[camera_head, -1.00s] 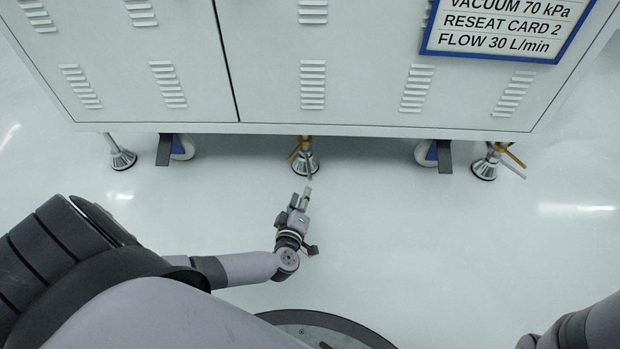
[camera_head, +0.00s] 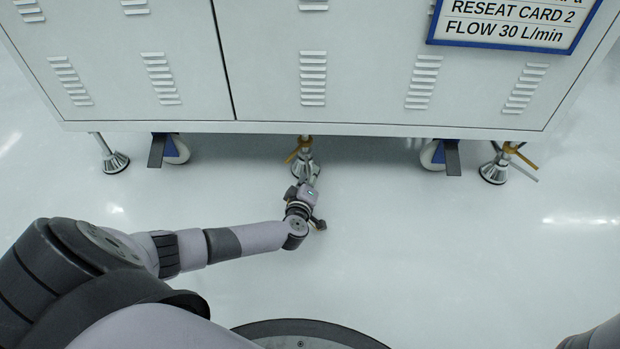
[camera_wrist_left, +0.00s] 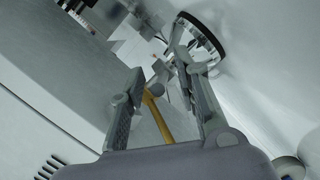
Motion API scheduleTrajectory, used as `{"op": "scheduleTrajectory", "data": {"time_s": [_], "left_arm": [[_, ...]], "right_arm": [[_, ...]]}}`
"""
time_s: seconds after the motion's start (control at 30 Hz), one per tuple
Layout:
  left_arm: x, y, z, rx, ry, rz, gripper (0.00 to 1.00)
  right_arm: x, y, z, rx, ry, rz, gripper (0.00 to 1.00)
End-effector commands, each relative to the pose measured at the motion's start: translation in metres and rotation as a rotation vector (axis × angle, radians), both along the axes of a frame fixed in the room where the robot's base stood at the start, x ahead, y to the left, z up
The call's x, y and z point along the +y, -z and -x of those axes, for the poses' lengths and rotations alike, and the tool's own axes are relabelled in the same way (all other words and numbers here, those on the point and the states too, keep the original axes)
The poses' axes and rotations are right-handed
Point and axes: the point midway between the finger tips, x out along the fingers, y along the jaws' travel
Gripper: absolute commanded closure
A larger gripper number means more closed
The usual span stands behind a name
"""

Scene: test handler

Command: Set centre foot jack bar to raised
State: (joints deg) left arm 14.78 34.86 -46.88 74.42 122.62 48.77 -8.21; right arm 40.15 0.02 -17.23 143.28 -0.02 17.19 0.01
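The centre foot jack (camera_head: 306,166) stands under the cabinet's lower front edge, with a round foot on the floor. In the wrist view the fingers (camera_wrist_left: 160,78) are apart; I cannot tell whether either touches the bar. My right gripper is out of view.
The cabinet (camera_head: 270,90) overhangs the jack. Casters stand at left (camera_head: 176,149) and right (camera_head: 432,154). Other foot jacks stand at far left (camera_head: 115,161) and far right (camera_head: 495,170). The floor in front is clear.

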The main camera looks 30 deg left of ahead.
Motion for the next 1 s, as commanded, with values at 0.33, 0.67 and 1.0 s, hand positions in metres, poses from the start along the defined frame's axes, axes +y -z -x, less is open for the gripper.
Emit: {"op": "scheduleTrajectory", "data": {"time_s": [0.33,0.67,1.0], "left_arm": [[-0.0001,0.0002,0.0005,0.000,0.000,0.000,0.92],[-0.0002,0.0005,0.0006,0.001,-0.001,0.000,1.00],[-0.0003,0.0009,0.0009,0.001,-0.001,0.000,1.00]], "right_arm": [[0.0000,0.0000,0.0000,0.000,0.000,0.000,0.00],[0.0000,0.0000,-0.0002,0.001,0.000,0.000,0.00],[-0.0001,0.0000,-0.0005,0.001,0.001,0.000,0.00]]}}
